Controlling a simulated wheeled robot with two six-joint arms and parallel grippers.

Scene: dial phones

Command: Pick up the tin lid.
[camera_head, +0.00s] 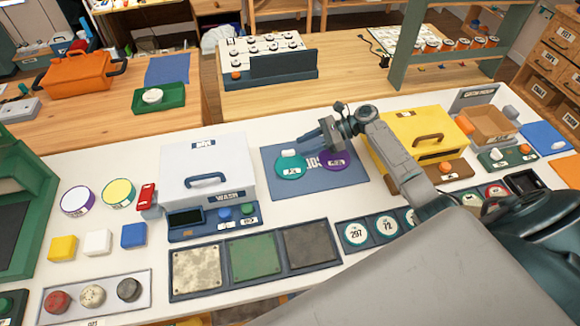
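No label marks a tin lid, so I cannot tell which round piece it is. A teal disc (291,167) and a purple disc (336,161) lie side by side on a blue mat (318,197), each with a white patch on top. My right gripper (308,138) is just above the mat, over the far side of the two discs in the picture, with its fingers pointing left. I cannot tell whether its fingers are apart, and nothing shows held in it. My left gripper is not in view.
A white wash box (207,165) stands left of the mat, a yellow box (412,130) right of it. Purple-rimmed (76,201) and yellow (118,192) discs lie at the left. A tray of three panels (227,260) and numbered dials (387,225) sit in front.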

